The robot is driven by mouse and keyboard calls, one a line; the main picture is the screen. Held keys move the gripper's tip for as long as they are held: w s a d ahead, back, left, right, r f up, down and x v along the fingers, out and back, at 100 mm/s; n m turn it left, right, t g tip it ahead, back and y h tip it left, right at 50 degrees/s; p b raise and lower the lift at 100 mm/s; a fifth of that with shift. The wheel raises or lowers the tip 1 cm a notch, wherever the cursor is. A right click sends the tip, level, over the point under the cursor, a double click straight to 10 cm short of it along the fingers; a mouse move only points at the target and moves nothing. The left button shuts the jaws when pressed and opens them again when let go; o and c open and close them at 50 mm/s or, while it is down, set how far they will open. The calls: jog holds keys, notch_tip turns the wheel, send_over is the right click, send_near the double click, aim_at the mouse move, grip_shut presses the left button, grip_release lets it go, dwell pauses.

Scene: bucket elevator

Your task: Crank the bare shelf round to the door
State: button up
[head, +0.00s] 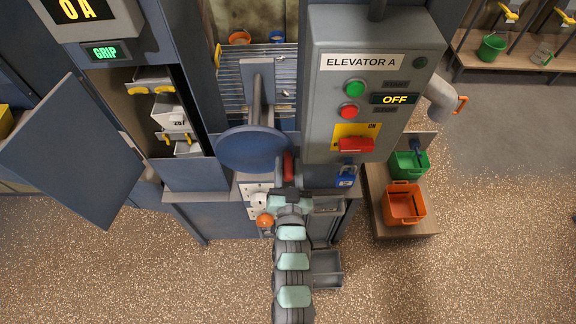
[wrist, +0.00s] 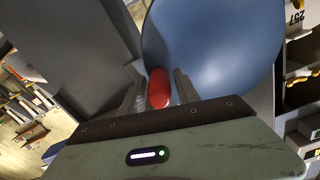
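A blue crank wheel (head: 254,149) is on the front of the elevator, with a red crank handle (head: 288,166) at its lower right. My gripper (head: 287,180) is at this handle. In the wrist view, the fingers of my gripper (wrist: 160,92) flank the red handle (wrist: 159,88) closely and appear shut on it, with the blue wheel (wrist: 215,50) behind. The elevator door (head: 72,150) stands open at the left. I cannot pick out a bare shelf there.
The control box (head: 368,80) reads ELEVATOR A and OFF. A blue padlock (head: 346,177) hangs below its red switch (head: 356,145). A display (head: 105,52) reads GRIP. The speckled floor in front is mostly clear.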

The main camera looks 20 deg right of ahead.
grip_shut()
dwell(1.1)
